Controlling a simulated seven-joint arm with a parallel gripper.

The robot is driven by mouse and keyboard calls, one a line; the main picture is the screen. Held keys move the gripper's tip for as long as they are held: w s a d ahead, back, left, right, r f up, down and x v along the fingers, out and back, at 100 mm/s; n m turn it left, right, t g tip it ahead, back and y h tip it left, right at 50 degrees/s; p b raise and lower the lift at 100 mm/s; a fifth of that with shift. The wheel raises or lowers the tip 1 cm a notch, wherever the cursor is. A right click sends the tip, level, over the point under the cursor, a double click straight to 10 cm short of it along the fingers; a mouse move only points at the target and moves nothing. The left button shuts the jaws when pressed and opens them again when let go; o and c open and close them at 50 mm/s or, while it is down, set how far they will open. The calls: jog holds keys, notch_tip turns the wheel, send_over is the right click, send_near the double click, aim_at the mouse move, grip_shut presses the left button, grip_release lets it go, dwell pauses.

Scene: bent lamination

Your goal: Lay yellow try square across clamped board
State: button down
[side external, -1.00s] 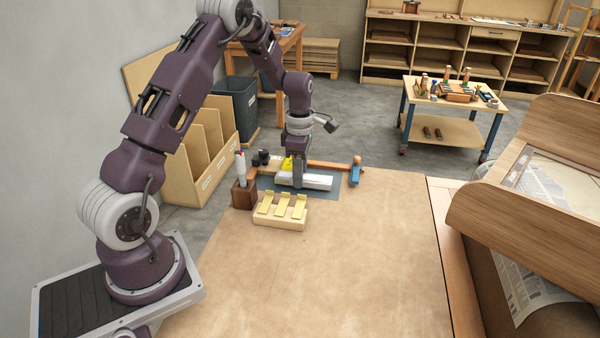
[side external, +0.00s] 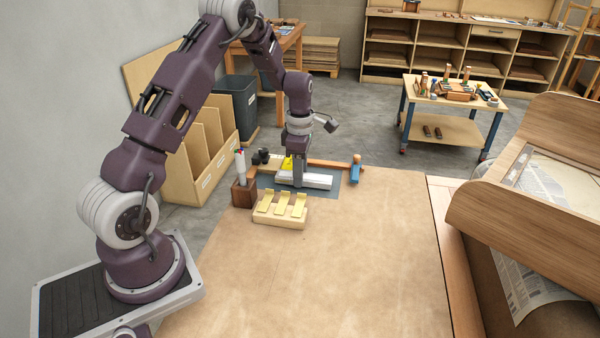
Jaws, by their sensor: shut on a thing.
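My gripper (side external: 299,184) points straight down at the near side of a pale board (side external: 318,181), with its fingers shut. A small yellow piece (side external: 288,163), which looks like part of the yellow try square, shows just left of and behind the fingers. Most of it is hidden by my gripper, so I cannot tell how it sits against the board. The pale board lies on a dark mat (side external: 349,188). A brown bar (side external: 330,164) runs behind it to a blue end piece (side external: 355,172), and looks like a clamp.
A wooden block with several yellow pieces (side external: 281,211) stands in front of the mat. A brown holder with pens (side external: 243,194) stands at its left. Small black items (side external: 261,157) lie behind. The brown bench top (side external: 340,265) is clear toward the front and right.

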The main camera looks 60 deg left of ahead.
jog(key=shift+w+a, duration=0.15)
jog(key=shift+c, duration=1.9)
grip_release()
jog(key=shift+r, duration=3.55)
